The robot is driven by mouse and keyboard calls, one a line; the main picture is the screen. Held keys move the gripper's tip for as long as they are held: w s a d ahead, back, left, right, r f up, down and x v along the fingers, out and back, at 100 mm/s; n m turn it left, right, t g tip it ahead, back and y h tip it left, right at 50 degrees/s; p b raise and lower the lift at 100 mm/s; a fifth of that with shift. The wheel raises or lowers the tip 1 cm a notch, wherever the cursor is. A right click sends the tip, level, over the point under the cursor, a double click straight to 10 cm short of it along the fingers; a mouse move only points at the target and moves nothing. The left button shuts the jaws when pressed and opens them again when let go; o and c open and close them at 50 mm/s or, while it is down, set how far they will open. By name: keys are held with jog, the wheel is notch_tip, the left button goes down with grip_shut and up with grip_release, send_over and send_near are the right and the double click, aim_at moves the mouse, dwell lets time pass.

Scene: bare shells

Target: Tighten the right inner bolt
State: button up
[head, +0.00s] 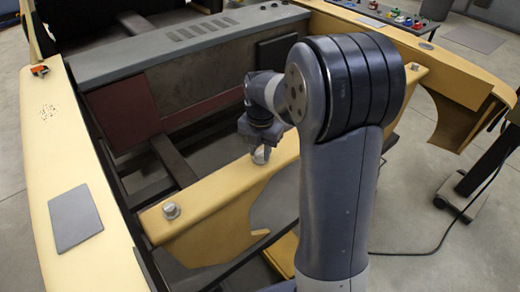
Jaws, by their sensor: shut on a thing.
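A yellow crossbeam (215,192) runs from lower left to upper right across the open shell. A silver bolt (171,211) stands at its left end, and another bolt (413,68) shows near its far right end. My gripper (261,150) points down at the beam, shut on a silver bolt (261,157) standing on the beam's top between those two. Its jaws are small and partly dark, so the exact grip is hard to see. My arm hides the beam to the right of the gripper, so I cannot tell whether another bolt stands there.
The yellow left side rail (90,165) carries a grey pad (76,218) and a small orange item (40,70). A grey panel with slots (190,40) lies behind the beam. Several coloured items (405,18) sit at the back right. A dark stand (485,165) with a cable is at right.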

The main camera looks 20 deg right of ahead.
jog(key=m, duration=0.4)
jog(key=shift+m, duration=0.4)
jog(key=m, duration=0.4)
jog(key=shift+w, duration=0.15)
jog(key=m, duration=0.5)
jog(key=shift+r, duration=0.15)
jog(key=m, duration=0.4)
jog(key=shift+m, duration=0.3)
jog(key=m, duration=0.4)
jog(key=shift+w, duration=0.1)
jog(key=m, duration=0.9)
jog(key=shift+m, duration=2.2)
